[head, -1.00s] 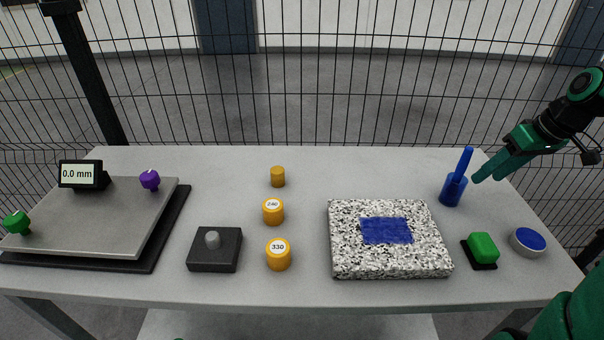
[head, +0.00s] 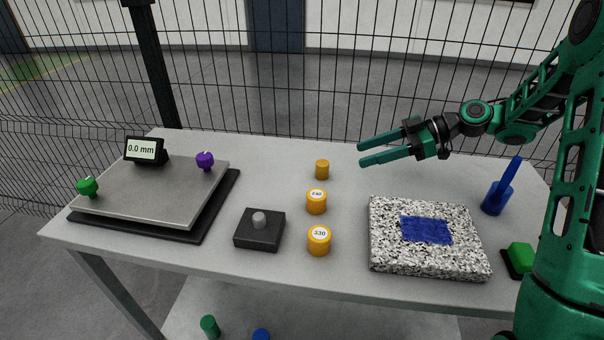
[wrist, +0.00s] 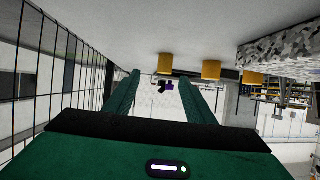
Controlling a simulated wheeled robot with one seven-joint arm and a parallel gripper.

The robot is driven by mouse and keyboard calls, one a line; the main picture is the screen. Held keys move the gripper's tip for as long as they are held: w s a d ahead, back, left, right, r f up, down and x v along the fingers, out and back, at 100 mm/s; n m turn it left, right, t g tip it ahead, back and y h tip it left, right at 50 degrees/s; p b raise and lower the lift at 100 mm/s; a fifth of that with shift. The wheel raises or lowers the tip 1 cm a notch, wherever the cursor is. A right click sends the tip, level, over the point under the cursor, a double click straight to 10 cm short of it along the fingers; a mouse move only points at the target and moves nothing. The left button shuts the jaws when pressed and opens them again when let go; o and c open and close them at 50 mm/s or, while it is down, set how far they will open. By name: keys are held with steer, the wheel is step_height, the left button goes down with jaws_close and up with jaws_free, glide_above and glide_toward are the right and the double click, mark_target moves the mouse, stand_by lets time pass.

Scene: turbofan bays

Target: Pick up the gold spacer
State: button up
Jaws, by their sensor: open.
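Three gold cylinders stand in a row on the table. The back one (head: 322,169) is smaller, darker and shows no label. The middle one (head: 316,202) is labelled 240 and the front one (head: 319,240) is labelled 330. My gripper (head: 361,155) is open and empty, with its fingers pointing left, to the right of the back cylinder and apart from it. In the wrist view, where the table is at the top, the back cylinder (wrist: 165,63) appears ahead of the open fingers. The middle one (wrist: 211,69) and front one (wrist: 253,77) are further right.
A speckled block (head: 385,258) with a blue patch lies right of the row. A black block (head: 259,238) with a grey knob and a grey plate (head: 150,190) with a display (head: 146,150) are left. A blue holder (head: 497,199) and green block (head: 520,256) stand right. Wire fence runs behind.

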glide_toward(322, 166)
steer(key=shift+n+g+y, duration=0.3)
steer(key=shift+n+g, duration=0.1)
steer(key=a, duration=0.1)
steer(key=w+a+f, duration=0.2)
steer(key=shift+a+f, duration=0.15)
steer(key=shift+a, duration=0.15)
steer(key=shift+f+x, duration=0.2)
steer(key=shift+x, duration=1.35)
steer(key=shift+f+x, duration=0.2)
steer(key=shift+x, duration=1.3)
steer(key=shift+w+d, duration=0.1)
steer(key=shift+d, duration=0.1)
jaws_close()
